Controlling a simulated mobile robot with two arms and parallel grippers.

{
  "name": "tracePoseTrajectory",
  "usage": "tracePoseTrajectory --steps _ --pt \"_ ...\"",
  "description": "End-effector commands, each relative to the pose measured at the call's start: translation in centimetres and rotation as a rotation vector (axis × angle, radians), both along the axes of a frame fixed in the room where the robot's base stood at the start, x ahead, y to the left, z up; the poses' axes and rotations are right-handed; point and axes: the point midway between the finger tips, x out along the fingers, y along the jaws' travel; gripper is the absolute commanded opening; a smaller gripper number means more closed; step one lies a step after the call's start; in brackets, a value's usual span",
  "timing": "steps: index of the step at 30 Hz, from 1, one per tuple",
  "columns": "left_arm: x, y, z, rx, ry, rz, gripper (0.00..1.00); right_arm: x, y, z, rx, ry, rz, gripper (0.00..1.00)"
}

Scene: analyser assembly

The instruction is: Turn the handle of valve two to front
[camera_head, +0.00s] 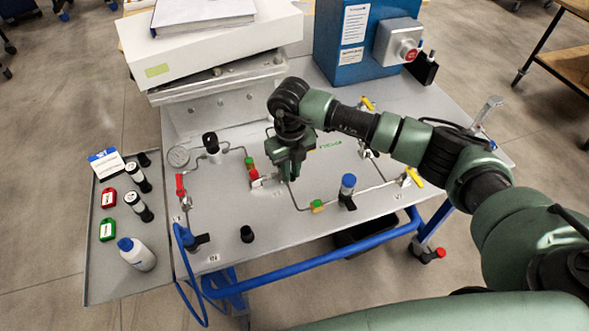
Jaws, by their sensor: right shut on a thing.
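My right gripper (288,173) reaches down over the middle of the panel (325,222) and is shut on what seems to be a valve handle, mostly hidden behind the fingers. A small silver valve body (262,181) with a red part shows just left of the fingers. A yellow valve handle (412,177) sits at the panel's right, another yellow handle (367,104) at the back, and a red handle (180,186) at the left. I cannot read which valve is number two. My left gripper is out of view.
A grey side tray (100,283) holds bottles and tags. A white box (210,48) and a blue unit (345,66) stand behind.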

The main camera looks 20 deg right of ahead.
Motion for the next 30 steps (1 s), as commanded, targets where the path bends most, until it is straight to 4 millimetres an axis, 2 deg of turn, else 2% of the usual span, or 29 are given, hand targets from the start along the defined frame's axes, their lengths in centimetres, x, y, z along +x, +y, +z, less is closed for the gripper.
tracePoseTrajectory --steps 12,28,29,30 --pt "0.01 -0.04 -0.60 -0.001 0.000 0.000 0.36 0.00 0.85 0.09 0.000 -0.003 -0.178 0.00" --pt "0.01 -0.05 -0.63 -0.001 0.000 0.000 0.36 0.05 0.94 0.16 0.002 -0.004 -0.201 0.00" --pt "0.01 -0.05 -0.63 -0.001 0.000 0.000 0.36 0.05 0.94 0.17 0.002 -0.005 -0.201 0.20" --pt "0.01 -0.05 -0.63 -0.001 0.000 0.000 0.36 0.05 0.94 0.16 0.002 -0.004 -0.200 0.31"
